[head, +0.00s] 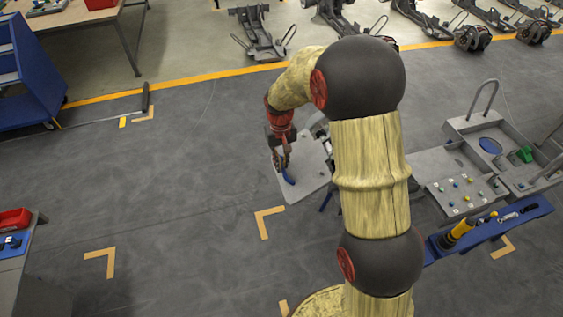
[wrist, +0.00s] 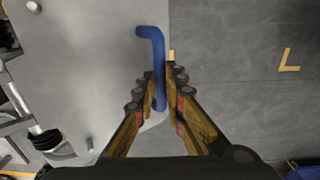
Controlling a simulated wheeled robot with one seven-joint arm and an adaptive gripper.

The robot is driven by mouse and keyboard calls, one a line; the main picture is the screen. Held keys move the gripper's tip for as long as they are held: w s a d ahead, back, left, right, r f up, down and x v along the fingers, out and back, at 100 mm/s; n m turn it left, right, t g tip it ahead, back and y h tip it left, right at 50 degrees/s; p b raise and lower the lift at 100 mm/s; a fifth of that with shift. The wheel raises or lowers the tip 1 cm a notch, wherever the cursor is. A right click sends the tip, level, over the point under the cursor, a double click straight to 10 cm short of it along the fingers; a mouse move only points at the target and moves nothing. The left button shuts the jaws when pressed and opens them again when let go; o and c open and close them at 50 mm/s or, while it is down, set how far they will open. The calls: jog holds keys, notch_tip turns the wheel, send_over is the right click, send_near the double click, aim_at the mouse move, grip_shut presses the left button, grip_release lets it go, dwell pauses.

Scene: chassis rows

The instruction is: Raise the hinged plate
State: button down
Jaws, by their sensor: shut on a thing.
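The hinged plate (head: 300,188) is a light grey flat panel left of my arm in the head view. It also fills the left part of the wrist view (wrist: 85,70). A bent blue handle (wrist: 152,50) is at the plate's edge; in the head view it shows as a small blue piece (head: 288,179). My gripper (head: 281,162) reaches down to the handle. In the wrist view my gripper's fingers (wrist: 162,88) are closed around the straight part of the handle. My arm hides the plate's right side, and I cannot tell its exact tilt.
A grey bench with knobs (head: 460,190) and a blue tool rail (head: 490,230) stand at the right. A blue cart (head: 25,75) is at the left. Chassis units (head: 262,35) line the back beyond a yellow floor line.

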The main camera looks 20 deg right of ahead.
jog(key=shift+r+y+p, duration=0.4)
jog(key=shift+r+p, duration=0.15)
jog(key=shift+r, duration=0.25)
notch_tip(320, 180, up, 9)
jog(key=d+y+p, duration=0.2)
jog(key=y, duration=0.2)
jog(key=shift+y, duration=0.4)
jog(key=shift+d, duration=0.15)
jog(key=c, duration=1.8)
grip_release()
jog(key=shift+d, duration=0.15)
jog(key=shift+c, duration=0.2)
jog(key=v, duration=1.1)
jog(key=shift+d+r, duration=0.2)
jog(key=shift+r, duration=0.15)
